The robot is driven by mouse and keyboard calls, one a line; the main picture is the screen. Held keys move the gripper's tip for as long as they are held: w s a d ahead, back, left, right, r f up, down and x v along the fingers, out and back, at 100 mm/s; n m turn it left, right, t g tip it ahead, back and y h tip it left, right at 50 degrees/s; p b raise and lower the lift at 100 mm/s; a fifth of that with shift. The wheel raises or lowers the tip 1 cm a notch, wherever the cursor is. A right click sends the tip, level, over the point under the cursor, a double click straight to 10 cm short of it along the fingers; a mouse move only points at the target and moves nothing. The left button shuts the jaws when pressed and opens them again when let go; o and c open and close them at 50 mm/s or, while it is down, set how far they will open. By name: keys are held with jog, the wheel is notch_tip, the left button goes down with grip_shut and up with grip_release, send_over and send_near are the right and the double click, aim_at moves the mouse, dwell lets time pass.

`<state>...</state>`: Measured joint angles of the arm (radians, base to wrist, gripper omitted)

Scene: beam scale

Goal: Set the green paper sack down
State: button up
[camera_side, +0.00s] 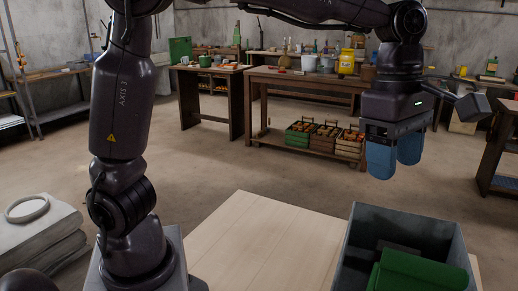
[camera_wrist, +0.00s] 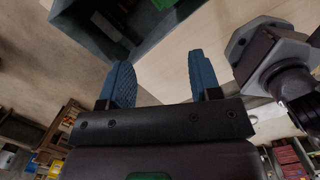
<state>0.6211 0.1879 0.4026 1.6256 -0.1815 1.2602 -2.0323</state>
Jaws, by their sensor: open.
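A green sack (camera_side: 418,273), which I take to be the green paper sack, lies in a grey open-topped bin (camera_side: 446,244) at the lower right of the side view. Its lower part is cut off by the picture edge. In the wrist view only a small green patch of the sack (camera_wrist: 163,4) shows at the top edge, inside the dark bin (camera_wrist: 112,42). My gripper (camera_side: 394,168) has blue fingers and hangs above the bin, clear of the sack. In the wrist view my gripper (camera_wrist: 158,65) is open, with nothing between its fingers.
A pale wooden tabletop (camera_side: 265,243) left of the bin is bare. Stacked grey-white sacks or slabs with a ring (camera_side: 28,208) stand at the far left. Workbenches (camera_side: 310,82) and crates (camera_side: 325,141) are far back across the floor.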

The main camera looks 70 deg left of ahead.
jog(key=s+a+f+m+t, duration=0.1)
jog(key=s+a+m+t, duration=0.1)
jog(key=s+a+m, duration=0.4)
jog(key=s+a+f+m+t+y, duration=0.1)
jog(key=s+a+m+t, duration=0.1)
jog(key=s+a+m, duration=0.4)
jog(key=s+m, duration=0.5)
jog(key=m, duration=0.4)
jog(key=shift+s+t, duration=0.4)
jog(key=shift+a+r, duration=0.1)
